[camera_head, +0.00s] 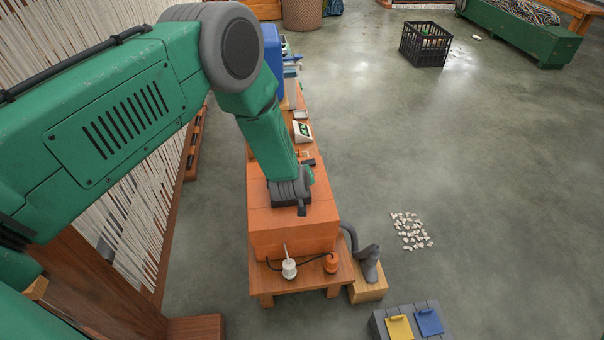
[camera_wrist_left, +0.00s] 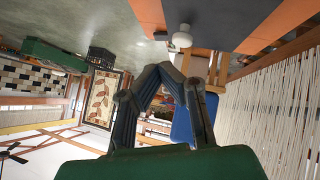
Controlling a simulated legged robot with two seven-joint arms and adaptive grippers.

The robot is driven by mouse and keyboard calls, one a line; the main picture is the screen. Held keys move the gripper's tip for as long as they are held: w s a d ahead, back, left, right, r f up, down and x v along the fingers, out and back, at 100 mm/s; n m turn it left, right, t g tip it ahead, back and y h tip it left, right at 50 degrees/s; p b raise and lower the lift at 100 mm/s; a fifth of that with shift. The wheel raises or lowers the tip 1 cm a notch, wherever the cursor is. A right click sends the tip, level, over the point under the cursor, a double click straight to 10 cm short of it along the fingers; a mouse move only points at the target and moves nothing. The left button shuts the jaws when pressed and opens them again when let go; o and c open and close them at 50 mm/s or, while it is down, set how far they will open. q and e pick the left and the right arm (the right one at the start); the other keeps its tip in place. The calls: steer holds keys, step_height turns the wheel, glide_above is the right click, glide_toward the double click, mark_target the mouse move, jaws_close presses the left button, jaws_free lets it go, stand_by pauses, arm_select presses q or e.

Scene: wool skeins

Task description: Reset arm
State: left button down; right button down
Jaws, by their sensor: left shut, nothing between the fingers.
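My left arm, green with grey joints, comes in from the left in the head view. It bends at a large joint at the top and reaches down to an orange-brown block (camera_head: 292,225) on the wooden bench. A dark grey part at the arm's end shows over the block, but its fingers cannot be made out there. In the left wrist view, my left gripper (camera_wrist_left: 160,72) has its two dark fingers drawn together at the tips, with nothing held. My right gripper is in neither view.
A white-threaded loom (camera_head: 152,205) stands at left. White scraps (camera_head: 411,231) and a black crate (camera_head: 424,45) lie on the floor. A green chest (camera_head: 520,32) is far right. The middle floor is mostly clear.

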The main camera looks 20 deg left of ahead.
arm_select(q)
steer(key=s+a+r+m+g+h+p, duration=0.1)
steer(key=s+m+g, duration=0.3)
steer(key=s, duration=1.7)
steer(key=s+a+r+m+g+p, duration=0.2)
steer(key=s+m+g+p, duration=0.1)
steer(key=s, duration=1.8)
steer(key=shift+s+a+m+g+h, duration=0.25)
steer(key=shift+s+m+g+h, duration=0.15)
steer(key=shift+m+g, duration=0.5)
